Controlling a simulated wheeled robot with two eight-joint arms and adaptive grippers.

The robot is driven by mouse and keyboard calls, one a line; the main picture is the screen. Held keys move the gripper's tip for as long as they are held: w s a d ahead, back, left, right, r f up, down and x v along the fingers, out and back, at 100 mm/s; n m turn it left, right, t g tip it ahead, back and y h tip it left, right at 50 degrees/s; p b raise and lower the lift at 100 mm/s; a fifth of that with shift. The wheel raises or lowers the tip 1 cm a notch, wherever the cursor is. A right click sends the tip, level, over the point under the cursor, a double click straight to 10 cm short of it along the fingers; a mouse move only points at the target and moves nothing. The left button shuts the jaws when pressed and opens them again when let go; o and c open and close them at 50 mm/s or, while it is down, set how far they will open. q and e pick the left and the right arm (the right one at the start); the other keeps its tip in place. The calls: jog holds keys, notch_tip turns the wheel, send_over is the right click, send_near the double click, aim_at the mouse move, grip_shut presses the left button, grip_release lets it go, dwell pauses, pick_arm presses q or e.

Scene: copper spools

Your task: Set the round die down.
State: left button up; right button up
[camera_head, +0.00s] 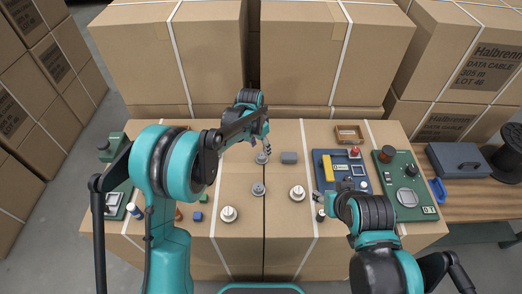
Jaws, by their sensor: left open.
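My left gripper (262,141) is open over the far middle of the cardboard-topped work surface (245,240). A small round grey piece (261,158) sits just below its fingertips, on the surface; I cannot tell whether they touch. A second round grey piece (258,188) lies nearer, with a dark centre. Two paler round stepped pieces stand at the front left (229,214) and to the right (297,193). Which of these is the round die I cannot tell for certain. My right gripper (321,206) is at the near edge of the blue tray; its jaws are too small to read.
A grey block (289,158) lies right of the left gripper. The blue tray (323,168) holds a yellow piece. A green panel (412,200), a brown box (349,134) and a small blue cube (197,216) lie around. Tall cartons (300,50) wall the back.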

pick_arm(q)
jog(key=s+a+r+n+t+p, duration=0.1)
jog(key=s+a+r+n, duration=0.1)
jog(key=s+a+r, duration=0.55)
jog(key=s+a+r+n+t+p, duration=0.1)
jog(key=s+a+r+n+t, duration=0.3)
jog(key=r, duration=0.6)
jog(key=s+a+f+n, duration=0.1)
jog(key=s+a, duration=0.1)
jog(key=s, duration=0.6)
jog(key=s+a+n+t+y, duration=0.1)
jog(key=s+a+n, duration=0.1)
jog(key=s, duration=0.6)
jog(key=shift+a+f, duration=0.4)
jog(key=shift+a, duration=0.4)
jog(key=shift+s, duration=0.1)
